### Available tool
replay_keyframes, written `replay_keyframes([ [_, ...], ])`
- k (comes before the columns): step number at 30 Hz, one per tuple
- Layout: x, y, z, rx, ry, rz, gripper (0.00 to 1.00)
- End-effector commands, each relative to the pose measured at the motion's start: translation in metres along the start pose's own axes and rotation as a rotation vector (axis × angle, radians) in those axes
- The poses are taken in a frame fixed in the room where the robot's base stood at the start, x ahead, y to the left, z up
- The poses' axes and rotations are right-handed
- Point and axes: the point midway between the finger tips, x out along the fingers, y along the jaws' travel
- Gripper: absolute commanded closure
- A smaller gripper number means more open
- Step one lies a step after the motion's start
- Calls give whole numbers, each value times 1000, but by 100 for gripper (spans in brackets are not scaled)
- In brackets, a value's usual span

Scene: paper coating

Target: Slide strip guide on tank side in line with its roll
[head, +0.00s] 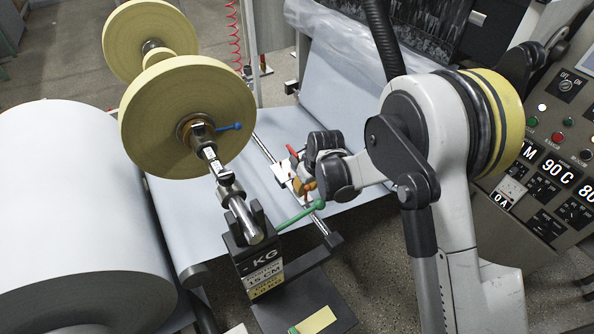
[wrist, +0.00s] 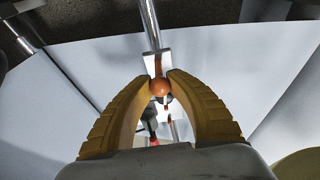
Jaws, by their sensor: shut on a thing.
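The strip guide (head: 282,171) is a small pale block on a chrome rail (head: 265,149) that runs above the pale paper web. In the wrist view the guide's light plate (wrist: 157,62) sits on the rail, with an orange ball knob (wrist: 159,87) below it. My gripper (head: 306,187) is shut on the knob, with its yellow ribbed fingers on either side of it in the wrist view (wrist: 160,90). Two tan strip rolls, a near one (head: 160,125) and a far one (head: 140,38), sit on one shaft left of the guide. My wrist partly hides the guide.
A large white paper roll (head: 75,220) fills the left. A green-tipped lever (head: 299,216) is close below my gripper. A hanging KG weight (head: 258,268) and a blue-tipped handle (head: 229,127) are nearby. A control panel (head: 550,165) stands at right.

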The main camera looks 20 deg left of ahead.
Motion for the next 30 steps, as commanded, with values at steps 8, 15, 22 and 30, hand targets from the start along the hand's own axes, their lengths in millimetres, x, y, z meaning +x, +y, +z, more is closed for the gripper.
replay_keyframes([
  [8,2,0,-9,-1,1,0,100],
  [15,4,0,-16,0,2,1,100],
  [22,7,0,-22,0,2,1,100],
  [30,8,0,-26,0,2,1,53],
])
